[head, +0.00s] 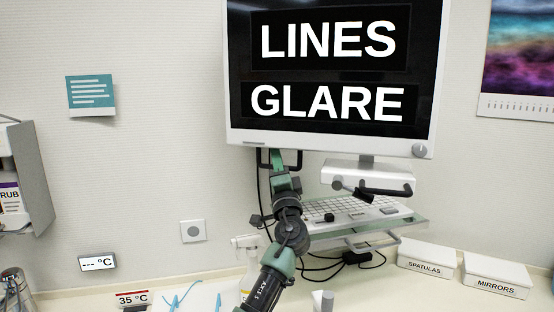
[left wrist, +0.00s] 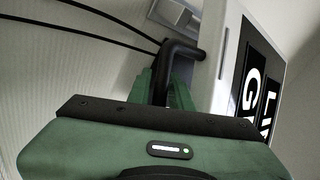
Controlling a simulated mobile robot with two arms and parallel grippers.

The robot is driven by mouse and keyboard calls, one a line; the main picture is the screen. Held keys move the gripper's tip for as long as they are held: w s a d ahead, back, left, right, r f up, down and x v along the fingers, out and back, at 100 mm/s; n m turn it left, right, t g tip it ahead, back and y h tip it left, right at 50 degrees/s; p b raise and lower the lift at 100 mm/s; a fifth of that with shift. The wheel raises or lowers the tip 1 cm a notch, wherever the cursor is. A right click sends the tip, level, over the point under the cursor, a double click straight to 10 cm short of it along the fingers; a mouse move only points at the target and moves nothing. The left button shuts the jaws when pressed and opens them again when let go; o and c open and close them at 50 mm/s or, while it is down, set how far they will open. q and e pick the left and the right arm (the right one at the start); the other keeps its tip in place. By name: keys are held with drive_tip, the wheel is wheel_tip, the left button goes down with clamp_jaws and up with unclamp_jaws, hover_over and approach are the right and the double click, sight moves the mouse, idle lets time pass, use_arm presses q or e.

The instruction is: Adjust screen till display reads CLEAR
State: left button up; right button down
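The screen (head: 336,141) is a white-framed monitor on the wall. Its black display reads LINES above GLARE in white letters. It shows at a steep angle in the left wrist view (left wrist: 226,70). A round knob (head: 419,151) sits at its lower right corner. A black handle (head: 263,160) hangs under its lower left edge. My left gripper (head: 279,162) is at this handle from below. In the left wrist view the handle (left wrist: 184,52) runs down between the green fingers (left wrist: 165,92), which look closed on it. The fingertips are partly hidden. My right gripper is not in view.
A white mount with a black bar (head: 385,191) is under the screen. A keyboard (head: 345,209) lies on a glass shelf (head: 410,226) behind my left arm. Cables hang near it. White boxes marked SPATULAS (head: 427,256) and MIRRORS (head: 497,275) stand on the counter at right.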

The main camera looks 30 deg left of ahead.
use_arm(q)
clamp_jaws()
idle(1.2)
